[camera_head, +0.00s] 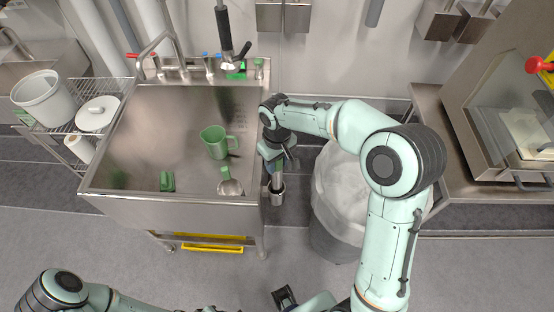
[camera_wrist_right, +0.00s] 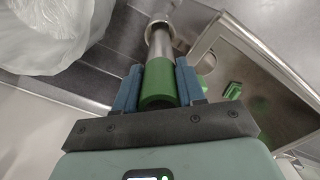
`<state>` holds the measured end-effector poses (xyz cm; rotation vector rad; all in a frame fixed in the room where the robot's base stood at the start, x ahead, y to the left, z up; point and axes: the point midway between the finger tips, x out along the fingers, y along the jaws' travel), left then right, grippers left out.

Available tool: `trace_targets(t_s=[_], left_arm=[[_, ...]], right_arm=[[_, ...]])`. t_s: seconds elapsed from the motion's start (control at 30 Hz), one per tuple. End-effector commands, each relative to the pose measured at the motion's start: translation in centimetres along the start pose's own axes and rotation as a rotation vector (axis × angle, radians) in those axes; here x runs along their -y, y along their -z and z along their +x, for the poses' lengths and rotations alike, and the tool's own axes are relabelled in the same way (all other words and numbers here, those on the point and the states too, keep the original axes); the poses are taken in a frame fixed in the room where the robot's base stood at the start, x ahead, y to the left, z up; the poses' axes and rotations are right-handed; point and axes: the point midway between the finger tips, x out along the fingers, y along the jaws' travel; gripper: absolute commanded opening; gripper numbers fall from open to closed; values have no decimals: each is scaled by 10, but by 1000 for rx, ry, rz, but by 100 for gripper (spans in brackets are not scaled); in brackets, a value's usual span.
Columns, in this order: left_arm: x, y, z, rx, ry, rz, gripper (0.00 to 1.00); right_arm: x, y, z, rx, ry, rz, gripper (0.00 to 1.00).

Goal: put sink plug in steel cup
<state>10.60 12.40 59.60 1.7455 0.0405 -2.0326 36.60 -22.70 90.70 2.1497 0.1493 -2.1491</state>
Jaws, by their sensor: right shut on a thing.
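The sink plug shows in the right wrist view as a green cylindrical grip (camera_wrist_right: 158,82) with a steel tube leading away from it. My right gripper (camera_head: 278,160) is shut on the green grip, with its blue fingers (camera_wrist_right: 157,88) on either side. In the head view the tube points down beside the sink's right wall.
The steel sink (camera_head: 130,130) holds a green mug (camera_head: 214,141), a green block-like item (camera_head: 167,181) and a green-handled steel scoop (camera_head: 230,186). A lined bin (camera_head: 335,230) stands just right of my right gripper. A wire rack (camera_head: 75,125) is at the left. Open floor lies in front.

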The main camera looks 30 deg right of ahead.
Motion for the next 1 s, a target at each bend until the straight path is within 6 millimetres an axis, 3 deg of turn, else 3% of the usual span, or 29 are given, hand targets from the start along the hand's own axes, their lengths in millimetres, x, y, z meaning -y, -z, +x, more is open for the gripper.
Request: trace_targets(t_s=[0.1, 0.13, 0.2, 0.5, 0.63, 1.0], left_arm=[[-1, 0, -1, -1, 0, 0, 43], [-1, 0, -1, -1, 0, 0, 43], [-1, 0, -1, -1, 0, 0, 43], [-1, 0, -1, -1, 0, 0, 43], [-1, 1, -3, -2, -1, 1, 43], [-7, 4, -14, -8, -3, 3, 43]], right_arm=[[0, 0, -1, -1, 0, 0, 0], [0, 0, -1, -1, 0, 0, 46], [0, 0, -1, -1, 0, 0, 68], [0, 0, -2, 0, 0, 0, 69], [0, 1, -12, -3, 0, 1, 69], [0, 2, -91, -7, 0, 1, 69]])
